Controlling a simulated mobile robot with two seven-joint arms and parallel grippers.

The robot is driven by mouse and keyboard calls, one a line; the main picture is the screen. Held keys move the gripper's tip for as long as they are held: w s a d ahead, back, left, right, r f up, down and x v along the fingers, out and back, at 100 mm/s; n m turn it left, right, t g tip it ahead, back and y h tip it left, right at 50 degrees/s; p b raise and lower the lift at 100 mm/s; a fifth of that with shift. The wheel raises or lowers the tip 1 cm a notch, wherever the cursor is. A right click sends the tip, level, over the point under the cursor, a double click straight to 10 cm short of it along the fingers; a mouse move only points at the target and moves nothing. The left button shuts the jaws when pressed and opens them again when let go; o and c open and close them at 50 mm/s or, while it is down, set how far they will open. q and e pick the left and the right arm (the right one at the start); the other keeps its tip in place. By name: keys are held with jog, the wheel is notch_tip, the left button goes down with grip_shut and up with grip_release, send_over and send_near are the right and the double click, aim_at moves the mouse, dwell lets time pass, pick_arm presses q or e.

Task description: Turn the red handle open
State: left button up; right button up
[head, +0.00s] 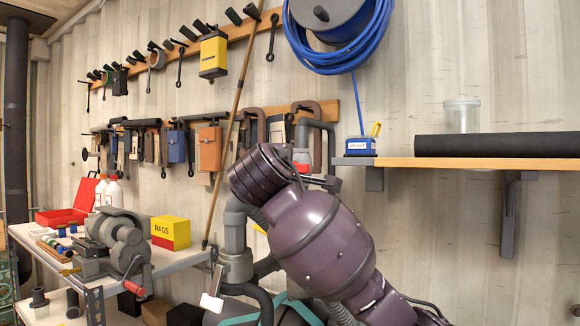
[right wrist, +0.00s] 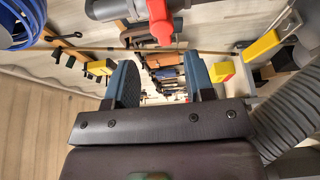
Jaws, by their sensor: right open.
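The red handle (right wrist: 160,22) shows at the top middle of the right wrist view, mounted on a grey pipe fitting (right wrist: 105,8). In the head view only a small red part of the handle (head: 303,168) shows behind my right arm, by the grey pipework. My right gripper (right wrist: 160,82) is open, its two blue-grey fingers apart with nothing between them. The handle appears beyond the fingers and is not between them; the exact distance cannot be told. In the head view my purple right arm hides much of the pipework. My left gripper is not in view.
A workbench at the left carries a grey vise (head: 118,240), a yellow and red rags box (head: 170,232) and a red toolbox (head: 70,214). Tools hang on wall rails. A wooden shelf (head: 400,162) is at the right. A flexible grey hose (right wrist: 283,110) runs beside my right gripper.

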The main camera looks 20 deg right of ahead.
jog(key=p+x, duration=0.2)
jog(key=x, duration=0.6)
jog(key=shift+w+d, duration=0.15)
jog(key=shift+w, duration=0.15)
jog(key=shift+f, duration=0.1)
grip_shut()
